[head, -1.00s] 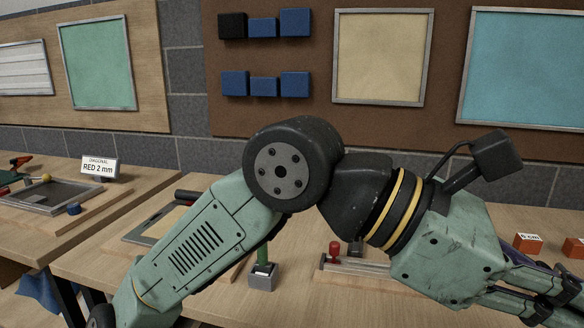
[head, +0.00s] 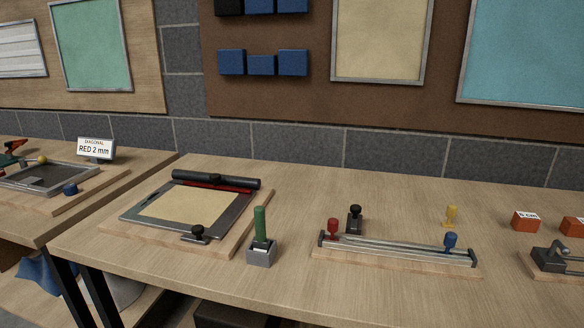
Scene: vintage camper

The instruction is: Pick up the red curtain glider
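The red curtain glider (head: 333,229) is a small red knob-like piece. It stands at the left end of a metal rail (head: 400,250) on a wooden base, on the workbench. I cannot tell whether it sits on the rail or just behind it. A blue glider (head: 450,242) stands near the rail's right end. A yellow glider (head: 451,215) and a black piece (head: 354,218) stand behind the rail. My gripper is not in view now.
A green-handled tool stands in a grey block (head: 261,252) left of the rail. Further left is a framed screen board with a black roller (head: 216,180). Orange-red blocks (head: 525,221) and a small dark device (head: 550,258) are at the right.

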